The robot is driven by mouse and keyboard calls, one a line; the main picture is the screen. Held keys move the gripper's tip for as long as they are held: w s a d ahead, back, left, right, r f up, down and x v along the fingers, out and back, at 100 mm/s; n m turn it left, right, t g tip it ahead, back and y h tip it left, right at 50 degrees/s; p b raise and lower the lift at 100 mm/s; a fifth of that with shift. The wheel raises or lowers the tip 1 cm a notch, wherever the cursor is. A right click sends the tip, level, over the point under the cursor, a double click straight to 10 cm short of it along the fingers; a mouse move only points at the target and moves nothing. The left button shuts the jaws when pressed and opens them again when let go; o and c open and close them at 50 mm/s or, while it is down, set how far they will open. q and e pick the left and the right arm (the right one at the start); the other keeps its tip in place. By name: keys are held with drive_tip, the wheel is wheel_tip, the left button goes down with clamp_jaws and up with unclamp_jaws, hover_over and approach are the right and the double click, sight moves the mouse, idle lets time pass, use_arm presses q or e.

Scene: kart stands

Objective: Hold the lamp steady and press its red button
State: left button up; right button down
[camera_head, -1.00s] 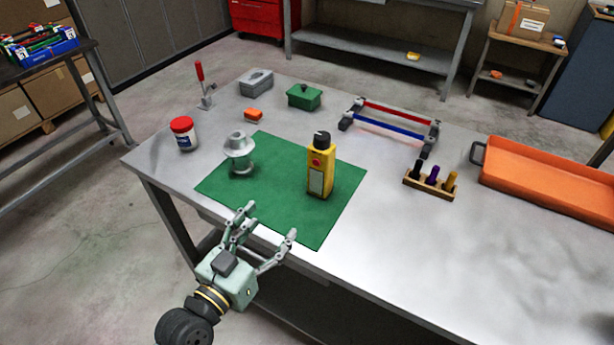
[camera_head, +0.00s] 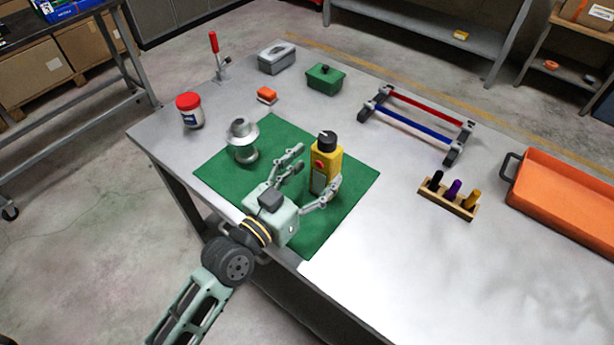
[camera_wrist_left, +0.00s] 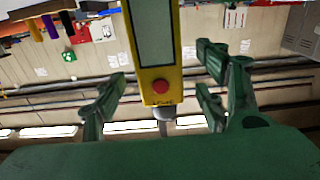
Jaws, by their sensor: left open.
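The yellow lamp (camera_head: 334,160) stands upright on the green mat (camera_head: 225,182), with a black knob on top and a red button (camera_head: 319,163) on its upper front side. My left gripper (camera_head: 314,178) is open, with its fingers at the near side of the lamp. In the left wrist view the yellow lamp (camera_wrist_left: 174,75) shows between the open fingers, with its red button (camera_wrist_left: 160,86) facing the camera. I cannot tell whether any finger touches it. My right gripper is not in view.
A grey metal part (camera_head: 242,140) stands on the mat left of the lamp. A red-lidded jar (camera_head: 190,110) is farther left. A wooden rack with several pegs (camera_head: 449,199) and an orange tray (camera_head: 568,190) lie right. The near right tabletop is clear.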

sight(320, 169)
use_arm(q)
drive_tip(key=x, duration=0.3)
drive_tip(key=shift+w+d, duration=0.25)
drive_tip(key=shift+w, duration=0.05)
drive_tip(key=shift+w+d+f, duration=0.1)
drive_tip(key=shift+w, duration=0.05)
drive_tip(key=c, duration=1.6)
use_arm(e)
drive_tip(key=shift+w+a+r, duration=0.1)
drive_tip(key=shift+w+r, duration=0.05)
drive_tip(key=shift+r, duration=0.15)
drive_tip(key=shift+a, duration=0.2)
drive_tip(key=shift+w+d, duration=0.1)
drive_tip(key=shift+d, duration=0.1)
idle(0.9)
